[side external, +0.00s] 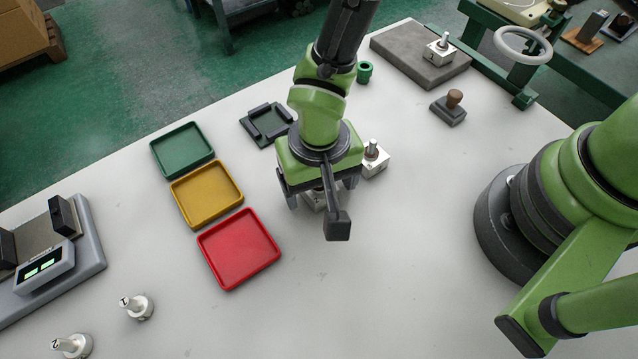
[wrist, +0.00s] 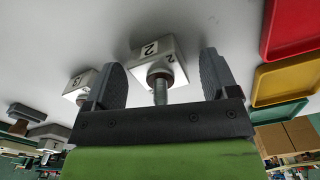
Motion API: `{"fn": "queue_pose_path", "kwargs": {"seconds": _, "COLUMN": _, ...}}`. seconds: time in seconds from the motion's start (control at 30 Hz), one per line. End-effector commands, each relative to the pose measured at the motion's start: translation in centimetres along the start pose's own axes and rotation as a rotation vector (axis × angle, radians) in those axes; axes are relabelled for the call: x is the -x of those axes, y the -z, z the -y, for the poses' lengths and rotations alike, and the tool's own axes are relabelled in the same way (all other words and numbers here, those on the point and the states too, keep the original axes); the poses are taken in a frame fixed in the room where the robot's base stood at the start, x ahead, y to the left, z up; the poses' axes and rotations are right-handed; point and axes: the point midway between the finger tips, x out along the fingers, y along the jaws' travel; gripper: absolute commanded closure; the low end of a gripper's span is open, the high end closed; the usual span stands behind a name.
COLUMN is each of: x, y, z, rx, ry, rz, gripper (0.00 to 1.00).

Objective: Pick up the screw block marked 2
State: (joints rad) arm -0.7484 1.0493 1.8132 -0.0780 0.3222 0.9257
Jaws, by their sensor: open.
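The screw block marked 2 (wrist: 158,62) is a pale metal cube with a threaded screw standing out of it. In the wrist view it lies between the two fingers of my gripper (wrist: 162,62), with a gap on each side. In the side view my gripper (side external: 321,192) points down over this block (side external: 313,201), which is mostly hidden by it. The fingers are open and hold nothing. A similar block marked 3 (wrist: 80,86) is left of my gripper in the wrist view; it stands close to the right of my gripper in the side view (side external: 375,161).
A third block (side external: 438,53) stands on a grey slab (side external: 405,55). Green (side external: 182,151), yellow (side external: 206,194) and red (side external: 238,249) trays lie left of my gripper. A dark fixture (side external: 267,124), green ring (side external: 364,72) and stamp (side external: 449,108) lie behind.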

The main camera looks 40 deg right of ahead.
Motion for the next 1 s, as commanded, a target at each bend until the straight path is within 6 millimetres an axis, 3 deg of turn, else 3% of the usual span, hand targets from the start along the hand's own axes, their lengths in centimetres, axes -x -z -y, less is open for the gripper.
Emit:
{"fn": "queue_pose_path", "kwargs": {"seconds": 0.07, "x": 0.0, "y": 0.0, "z": 0.0, "rx": 0.000, "ry": 0.000, "rz": 0.000, "gripper": 0.24}}
{"fn": "queue_pose_path", "kwargs": {"seconds": 0.3, "x": 0.0, "y": 0.0, "z": 0.0, "rx": 0.000, "ry": 0.000, "rz": 0.000, "gripper": 0.80}}
{"fn": "queue_pose_path", "kwargs": {"seconds": 0.37, "x": 0.0, "y": 0.0, "z": 0.0, "rx": 0.000, "ry": 0.000, "rz": 0.000, "gripper": 0.91}}
{"fn": "queue_pose_path", "kwargs": {"seconds": 0.73, "x": 0.8, "y": 0.1, "z": 0.1, "rx": 0.001, "ry": 0.003, "rz": -0.002, "gripper": 0.91}}
{"fn": "queue_pose_path", "kwargs": {"seconds": 1.0, "x": 5.3, "y": 0.1, "z": 0.1, "rx": 0.000, "ry": 0.006, "rz": -0.004, "gripper": 0.91}}
